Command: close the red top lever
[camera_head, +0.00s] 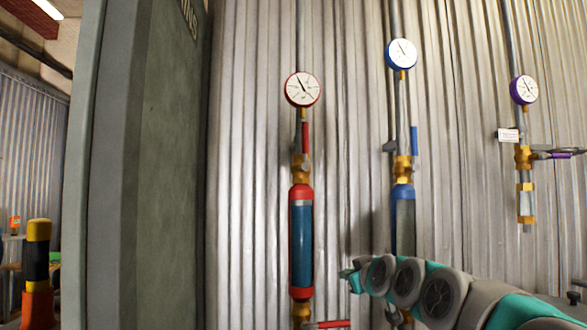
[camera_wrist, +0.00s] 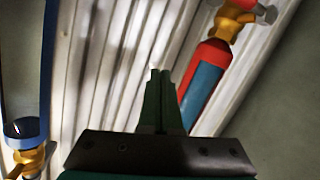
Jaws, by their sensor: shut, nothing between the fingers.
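The red top lever (camera_head: 305,137) stands upright along the pipe, between the red-rimmed gauge (camera_head: 302,89) and a brass valve (camera_head: 301,168) above the red riser cylinder (camera_head: 302,240). My gripper (camera_head: 346,273) is right of that cylinder, well below the lever. In the wrist view my gripper's green fingers (camera_wrist: 160,75) are together with nothing between them. The red top lever cannot be made out in the wrist view.
A lower red lever (camera_head: 333,324) lies horizontal. The blue riser (camera_head: 403,195) with its upright blue lever (camera_head: 414,140) stands right, partly behind my arm. The purple lever (camera_head: 560,155) sticks out at far right. A grey-green panel (camera_head: 150,160) stands left; corrugated wall is behind.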

